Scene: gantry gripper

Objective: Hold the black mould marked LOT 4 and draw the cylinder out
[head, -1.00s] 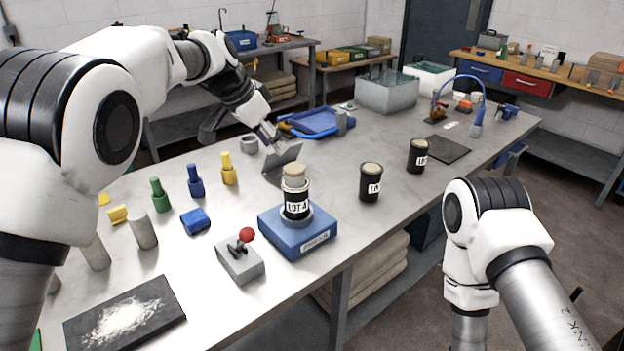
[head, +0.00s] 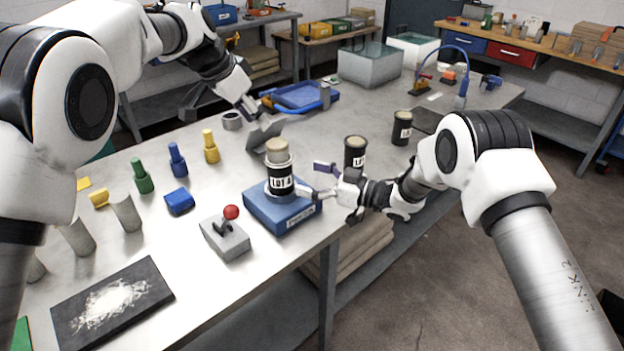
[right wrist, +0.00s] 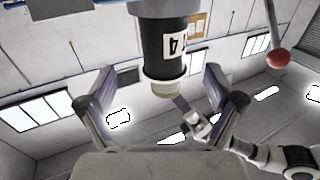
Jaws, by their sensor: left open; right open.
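The black mould with the white LOT 4 label (head: 279,182) stands upright on a blue base (head: 285,218); the wrist view shows it upside down (right wrist: 163,50). The pale cylinder (head: 277,147) sticks out of its top, also seen in the wrist view (right wrist: 164,88). My right gripper (head: 312,180) is open at the mould's right side. In the wrist view its two pads (right wrist: 155,88) lie left and right of the mould, with gaps. My left gripper (head: 258,122) is behind the mould, open and empty; it partly shows in the wrist view (right wrist: 197,118).
A grey box with a red-ball lever (head: 226,232) stands in front of the base. Two other black moulds (head: 355,152) (head: 401,128) stand to the right, the nearer close behind my right gripper. Green, blue and yellow pieces (head: 178,160) and a powdery black mat (head: 112,305) are left.

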